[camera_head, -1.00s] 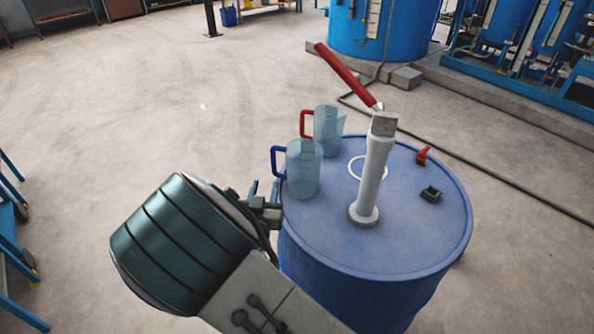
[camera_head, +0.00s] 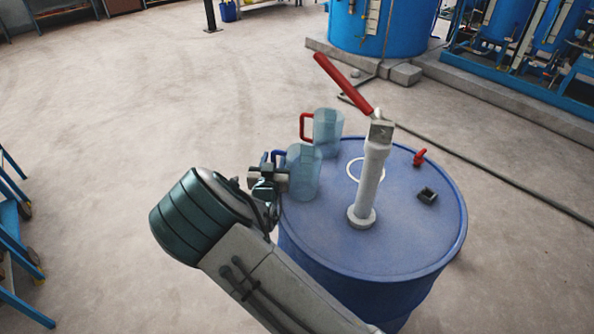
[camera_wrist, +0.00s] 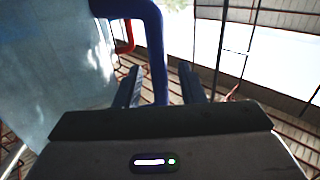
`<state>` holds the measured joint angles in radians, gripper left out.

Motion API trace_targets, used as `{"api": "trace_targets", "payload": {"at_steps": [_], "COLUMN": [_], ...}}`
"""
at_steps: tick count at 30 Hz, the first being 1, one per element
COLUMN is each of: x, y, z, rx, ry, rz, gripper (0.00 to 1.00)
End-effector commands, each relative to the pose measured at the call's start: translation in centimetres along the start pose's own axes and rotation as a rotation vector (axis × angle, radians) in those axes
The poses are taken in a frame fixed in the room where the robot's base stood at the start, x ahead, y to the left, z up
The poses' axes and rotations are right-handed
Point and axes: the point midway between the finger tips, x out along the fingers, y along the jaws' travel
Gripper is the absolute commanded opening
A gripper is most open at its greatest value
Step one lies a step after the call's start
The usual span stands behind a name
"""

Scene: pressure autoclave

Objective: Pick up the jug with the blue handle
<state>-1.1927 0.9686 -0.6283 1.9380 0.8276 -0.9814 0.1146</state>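The clear bluish jug with the blue handle (camera_head: 304,176) stands upright on top of a blue drum (camera_head: 420,235), near its left edge. My gripper (camera_head: 270,165) is at the jug's left side, at the height of its handle. In the wrist view the blue handle (camera_wrist: 155,45) runs down toward the space between my two open fingers (camera_wrist: 160,88), and the jug body (camera_wrist: 55,65) fills the left. The handle's lower end lies between or just beyond the fingertips; I cannot tell exactly. In the head view my gripper hides most of the handle.
A second clear jug with a red handle (camera_head: 327,128) stands just behind the first. A white pump post (camera_head: 371,180) with a red lever (camera_head: 342,84) rises from the drum, right of the jugs. A small red valve (camera_head: 419,158) and a dark fitting (camera_head: 427,195) sit farther right.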

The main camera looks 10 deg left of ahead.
Motion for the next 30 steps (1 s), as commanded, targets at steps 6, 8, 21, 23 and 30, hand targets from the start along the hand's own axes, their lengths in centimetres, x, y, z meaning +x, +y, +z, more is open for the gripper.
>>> {"api": "trace_targets", "payload": {"at_steps": [6, 8, 21, 23, 30], "x": [0.1, 0.1, 0.1, 0.1, 0.1], "y": [0.0, 0.0, 0.0, 0.0, -0.1], "z": [0.1, 0.1, -0.1, -0.3, -2.3], "rx": [0.0, 0.0, 0.001, 0.002, 0.004], "ry": [0.0, 0.0, 0.0, 0.001, 0.002], "rz": [0.0, 0.0, 0.0, 0.0, -0.001], "gripper": [0.36, 0.19, 0.0, 0.0, 0.0]}}
